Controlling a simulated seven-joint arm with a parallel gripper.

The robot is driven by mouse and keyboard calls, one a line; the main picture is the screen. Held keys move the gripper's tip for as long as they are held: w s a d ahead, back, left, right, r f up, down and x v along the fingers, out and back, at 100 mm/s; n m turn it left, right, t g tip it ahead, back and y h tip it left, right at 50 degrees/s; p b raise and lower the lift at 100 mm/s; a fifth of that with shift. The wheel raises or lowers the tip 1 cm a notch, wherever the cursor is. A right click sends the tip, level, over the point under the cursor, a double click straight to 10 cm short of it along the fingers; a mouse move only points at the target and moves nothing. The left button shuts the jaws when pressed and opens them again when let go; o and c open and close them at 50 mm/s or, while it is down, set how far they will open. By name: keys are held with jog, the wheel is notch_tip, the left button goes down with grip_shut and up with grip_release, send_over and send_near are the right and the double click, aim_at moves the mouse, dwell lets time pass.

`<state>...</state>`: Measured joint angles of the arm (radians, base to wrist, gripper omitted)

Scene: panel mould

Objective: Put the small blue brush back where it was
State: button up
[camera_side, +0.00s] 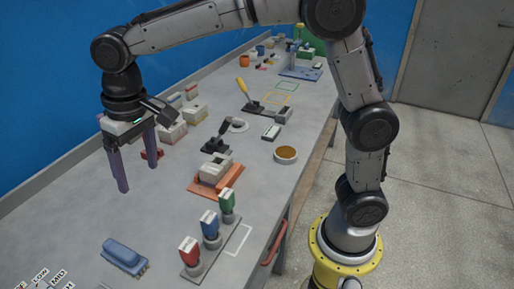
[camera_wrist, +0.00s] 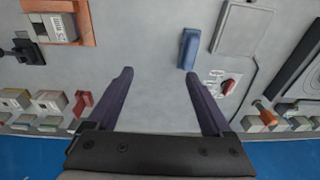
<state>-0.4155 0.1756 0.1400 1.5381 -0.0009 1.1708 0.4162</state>
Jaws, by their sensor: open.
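The small blue brush (camera_side: 124,254) lies on the grey table at the front left in the side view, with its bristle edge down on the surface. In the wrist view the blue brush (camera_wrist: 188,48) shows just beyond the right fingertip, apart from it. My gripper (camera_side: 139,178) is open and empty above the table, farther back than the brush. Its two purple fingers (camera_wrist: 160,74) are spread wide with bare table between them. A white outlined square (camera_side: 238,240) is on the table beside the stamp stand; I cannot tell whether it belongs to the brush.
A stand with red, blue and green-bodied stamps (camera_side: 210,228) is right of the brush. An orange tray (camera_side: 207,190) with a pale block is behind it. Pale blocks (camera_side: 173,132) line the wall side. A round bowl (camera_side: 286,154) is near the right edge. Table around the brush is clear.

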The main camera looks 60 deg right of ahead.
jog(key=s+d+r+t, duration=0.2)
jog(key=s+d+r, duration=0.2)
jog(key=s+d, duration=0.8)
jog(key=s+d+f+t, duration=0.1)
jog(key=s+d+f, duration=0.1)
jog(key=s, duration=0.3)
jog(key=s+d+f+t, duration=0.1)
jog(key=s+d+f, duration=0.1)
jog(key=s, duration=0.4)
jog(key=shift+d+f+h, duration=0.25)
jog(key=shift+d+h, duration=0.05)
jog(key=shift+d, duration=0.35)
